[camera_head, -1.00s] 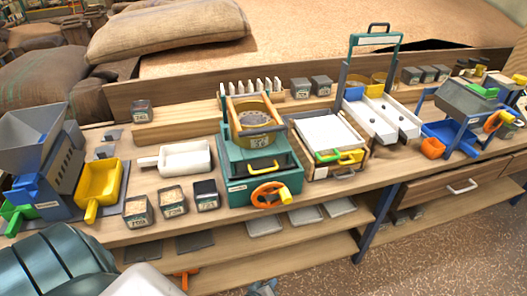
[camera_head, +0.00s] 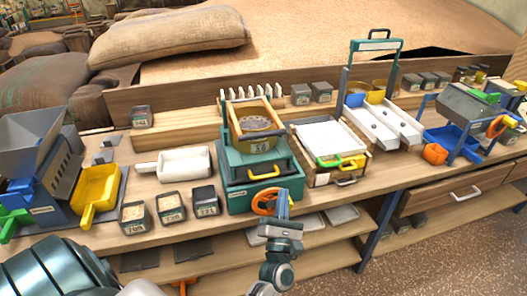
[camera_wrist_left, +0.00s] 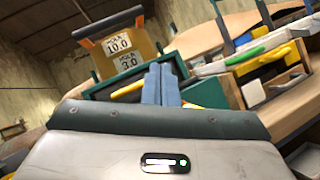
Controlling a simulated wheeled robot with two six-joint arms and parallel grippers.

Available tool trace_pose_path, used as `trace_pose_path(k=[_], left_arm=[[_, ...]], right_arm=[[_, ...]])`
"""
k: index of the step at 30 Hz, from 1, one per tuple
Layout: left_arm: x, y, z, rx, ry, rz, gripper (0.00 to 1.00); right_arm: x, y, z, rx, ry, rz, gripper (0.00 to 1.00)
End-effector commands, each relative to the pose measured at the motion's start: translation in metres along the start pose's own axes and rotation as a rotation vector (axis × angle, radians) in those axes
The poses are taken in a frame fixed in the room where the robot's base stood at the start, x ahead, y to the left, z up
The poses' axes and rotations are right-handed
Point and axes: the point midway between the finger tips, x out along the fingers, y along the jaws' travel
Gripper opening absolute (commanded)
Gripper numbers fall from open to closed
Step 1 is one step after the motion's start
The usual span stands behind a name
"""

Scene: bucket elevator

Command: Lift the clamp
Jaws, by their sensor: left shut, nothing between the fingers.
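A teal machine (camera_head: 236,178) stands on the bench, holding a round stack labelled with sizes (camera_head: 256,145). The clamp appears to be the orange-and-dark bar (camera_head: 248,101) across the top of the stack; in the left wrist view it shows at upper left (camera_wrist_left: 107,23), lying down over the yellow stack (camera_wrist_left: 128,58). A yellow handle (camera_head: 263,176) and an orange handwheel (camera_head: 264,203) are on the machine's front. My left gripper (camera_head: 283,196) is shut and empty, in front of the machine beside the handwheel. Its blue fingers (camera_wrist_left: 161,84) point at the machine in the wrist view. My right gripper is not in view.
Left of the machine are a white scoop (camera_head: 184,163), several small dark boxes (camera_head: 170,207) and a yellow tray (camera_head: 97,190). Right of it stand a white-topped box with coloured handles (camera_head: 330,145) and a two-channel chute (camera_head: 382,121). A shelf runs below the bench.

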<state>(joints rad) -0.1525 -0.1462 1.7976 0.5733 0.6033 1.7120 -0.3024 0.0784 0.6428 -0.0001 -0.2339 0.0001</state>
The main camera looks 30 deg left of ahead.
Motion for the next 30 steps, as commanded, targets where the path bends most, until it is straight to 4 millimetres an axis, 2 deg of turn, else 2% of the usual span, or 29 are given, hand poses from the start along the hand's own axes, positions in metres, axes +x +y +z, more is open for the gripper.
trace_pose_path(k=[6,9,23,26,30], left_arm=[[0.001,0.018,-0.007,-0.272,0.019,0.246,0.0],[-0.001,0.024,-0.009,-0.343,0.017,0.315,0.0],[0.0,0.028,-0.01,-0.373,0.014,0.346,0.0],[0.009,0.031,-0.009,-0.372,0.013,0.345,0.0],[0.033,0.04,-0.009,-0.37,0.011,0.344,0.0]], right_arm=[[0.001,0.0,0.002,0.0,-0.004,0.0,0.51],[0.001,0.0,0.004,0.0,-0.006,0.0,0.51],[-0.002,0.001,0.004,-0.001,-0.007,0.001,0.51],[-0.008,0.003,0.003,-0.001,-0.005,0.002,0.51],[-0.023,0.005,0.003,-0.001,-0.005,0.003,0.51]])
